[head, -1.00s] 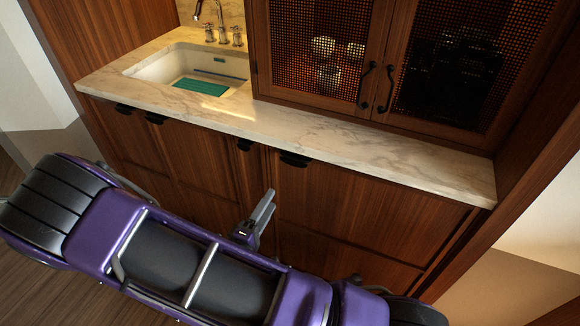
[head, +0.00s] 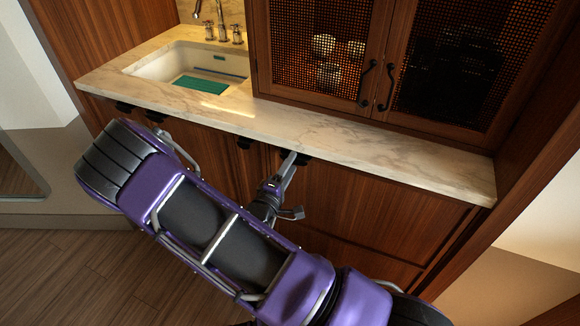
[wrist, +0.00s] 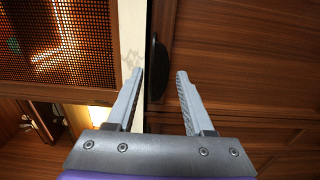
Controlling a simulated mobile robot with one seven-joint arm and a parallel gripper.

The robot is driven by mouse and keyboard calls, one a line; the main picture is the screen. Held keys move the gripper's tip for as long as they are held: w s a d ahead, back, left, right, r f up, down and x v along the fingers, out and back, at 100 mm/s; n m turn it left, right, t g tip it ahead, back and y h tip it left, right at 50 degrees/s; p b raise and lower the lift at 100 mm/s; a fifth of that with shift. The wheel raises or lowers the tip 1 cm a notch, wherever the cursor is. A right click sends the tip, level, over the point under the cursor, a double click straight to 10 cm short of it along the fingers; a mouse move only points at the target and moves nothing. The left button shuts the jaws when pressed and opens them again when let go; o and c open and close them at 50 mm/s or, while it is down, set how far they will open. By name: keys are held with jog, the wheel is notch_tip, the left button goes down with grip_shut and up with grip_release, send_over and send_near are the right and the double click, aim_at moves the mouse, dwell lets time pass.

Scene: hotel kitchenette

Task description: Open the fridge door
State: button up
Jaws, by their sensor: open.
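The wooden front panel (head: 375,205) under the right part of the counter appears to be the fridge door and looks closed. Its black cup-shaped handle (head: 303,160) sits at its top edge, just below the marble. My gripper (head: 286,167) is at this handle, with the fingertips partly covering it in the head view. In the wrist view the handle (wrist: 154,66) shows between and just ahead of the open fingers of my gripper (wrist: 160,74). The fingers straddle its line, one on the counter side and one on the panel side. I cannot tell whether they touch it.
The marble counter (head: 400,163) overhangs the fronts, its edge close to one finger. A sink (head: 185,65) is at the left. Mesh-fronted upper cabinets (head: 450,70) stand on the counter. Another black handle (head: 244,143) is left of my gripper. Open wooden floor (head: 70,265) lies at lower left.

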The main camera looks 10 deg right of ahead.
jog(key=shift+c, duration=0.3)
jog(key=c, duration=0.7)
grip_shut()
jog(key=shift+s+f, duration=0.1)
jog(key=shift+f, duration=0.1)
